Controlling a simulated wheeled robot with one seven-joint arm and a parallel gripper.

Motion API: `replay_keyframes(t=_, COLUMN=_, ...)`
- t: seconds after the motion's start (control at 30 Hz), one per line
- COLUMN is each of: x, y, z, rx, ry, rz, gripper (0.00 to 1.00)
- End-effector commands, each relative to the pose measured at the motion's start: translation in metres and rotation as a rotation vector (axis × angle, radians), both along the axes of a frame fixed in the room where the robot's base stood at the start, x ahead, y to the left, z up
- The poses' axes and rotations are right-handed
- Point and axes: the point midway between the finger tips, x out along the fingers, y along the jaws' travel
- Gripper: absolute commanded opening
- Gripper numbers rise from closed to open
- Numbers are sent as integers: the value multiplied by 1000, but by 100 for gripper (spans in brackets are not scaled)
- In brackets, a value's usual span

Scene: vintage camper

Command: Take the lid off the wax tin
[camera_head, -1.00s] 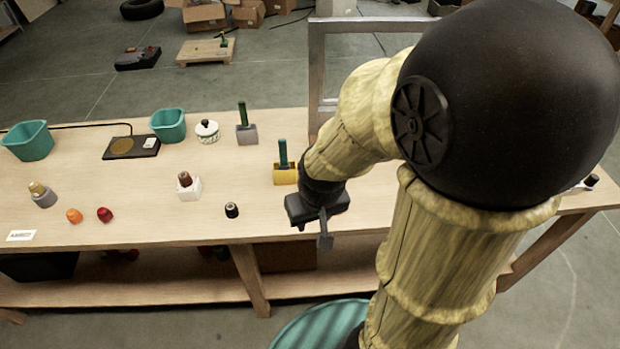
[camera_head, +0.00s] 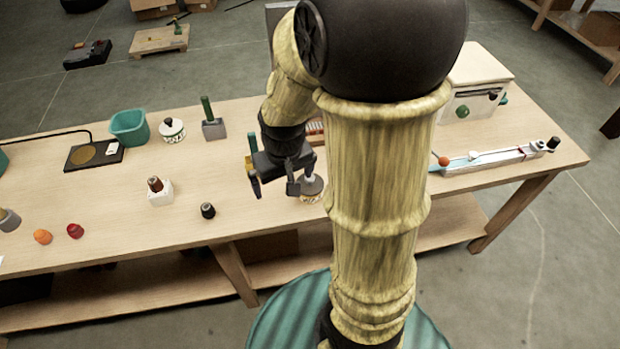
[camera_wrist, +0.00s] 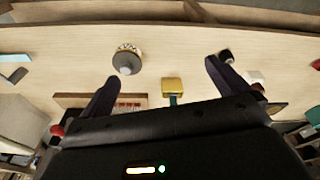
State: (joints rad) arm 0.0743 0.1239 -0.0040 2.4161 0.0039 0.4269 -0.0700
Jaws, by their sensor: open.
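A small round tin with a patterned side (camera_head: 309,199) and a grey lid with a pale knob (camera_head: 311,185) stands on the workbench beside my gripper, partly hidden by it. In the wrist view the lid (camera_wrist: 127,66) shows near the left finger, beyond its tip. I cannot read a label that tells which is the wax tin. My gripper (camera_head: 275,182) is open and empty above the bench, with its fingers spread wide. It also shows in the wrist view (camera_wrist: 160,78).
A yellow block with a green handle (camera_wrist: 172,85) lies between the fingers' directions. A small black-topped item (camera_head: 208,210) and a white block (camera_head: 160,196) stand left of my gripper. A long rail-like device (camera_head: 490,159) lies to the right. The bench's front edge is close.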

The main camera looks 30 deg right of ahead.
Motion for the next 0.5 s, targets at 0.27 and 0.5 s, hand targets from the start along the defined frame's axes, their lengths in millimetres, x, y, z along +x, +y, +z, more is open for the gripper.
replay_keyframes(t=0.27, x=72, y=-82, z=23, rx=6, ry=130, rz=-38, gripper=100)
replay_keyframes(t=0.5, x=90, y=-120, z=17, rx=17, ry=175, rz=-48, gripper=100)
